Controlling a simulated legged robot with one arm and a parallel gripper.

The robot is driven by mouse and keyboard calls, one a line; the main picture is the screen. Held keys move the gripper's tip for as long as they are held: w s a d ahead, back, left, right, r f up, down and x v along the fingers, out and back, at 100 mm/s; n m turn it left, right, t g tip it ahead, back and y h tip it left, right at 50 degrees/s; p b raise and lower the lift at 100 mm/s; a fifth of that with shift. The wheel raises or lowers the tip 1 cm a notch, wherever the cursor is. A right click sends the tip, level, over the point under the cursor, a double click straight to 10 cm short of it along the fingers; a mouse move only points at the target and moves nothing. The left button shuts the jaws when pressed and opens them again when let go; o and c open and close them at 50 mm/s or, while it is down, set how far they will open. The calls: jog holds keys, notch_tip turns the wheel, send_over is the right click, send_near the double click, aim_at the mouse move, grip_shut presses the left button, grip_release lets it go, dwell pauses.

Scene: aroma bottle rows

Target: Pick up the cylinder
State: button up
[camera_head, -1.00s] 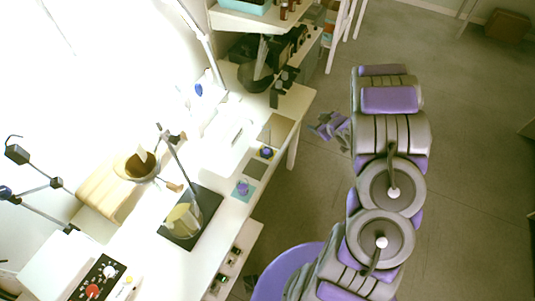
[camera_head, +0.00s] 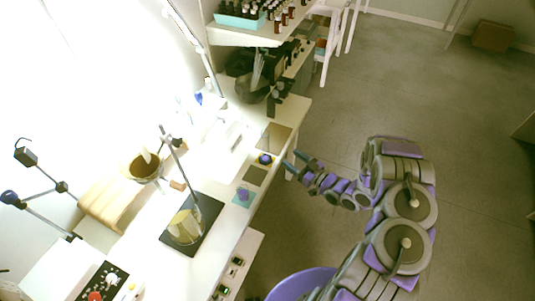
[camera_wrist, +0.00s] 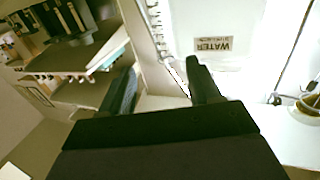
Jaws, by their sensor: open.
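My gripper (camera_head: 294,161) is open and empty just right of the bench edge in the head view. Its two dark fingers also stand apart in the wrist view (camera_wrist: 160,68). A purple piece (camera_head: 243,193) sits on a teal square closer to the camera. I cannot tell which of them, if either, is the cylinder. A clear beaker with pale yellow contents (camera_head: 185,227) stands on a dark plate farther left. Neither small piece is clearly visible in the wrist view.
The white bench (camera_head: 215,262) carries a thin stand rod (camera_head: 178,160), a bowl (camera_head: 145,168) and a dark pot (camera_head: 252,88). A shelf with a teal bottle tray (camera_head: 240,20) overhangs its far end. A WATER label (camera_wrist: 213,44) shows in the wrist view. Open floor lies right.

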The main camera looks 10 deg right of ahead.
aim_at(265, 140)
jog(key=x, duration=0.6)
jog(key=a+b+x, duration=0.1)
jog(key=x, duration=0.2)
jog(key=shift+s+a, duration=0.1)
jog(key=shift+s, duration=0.25)
jog(key=shift+w+d, duration=0.25)
jog(key=shift+w, duration=0.05)
jog(key=b+x, duration=0.1)
jog(key=x, duration=0.4)
jog(key=shift+r, duration=0.15)
jog(key=shift+w+a+r, duration=0.1)
jog(key=shift+w+a, duration=0.05)
jog(key=shift+a, duration=0.1)
jog(key=shift+d, duration=0.3)
jog(key=shift+c, duration=0.4)
jog(key=shift+d, duration=0.25)
jog(key=c, duration=0.3)
jog(key=shift+a, duration=0.4)
jog(key=c, duration=0.6)
jog(key=shift+d, duration=0.1)
grip_shut()
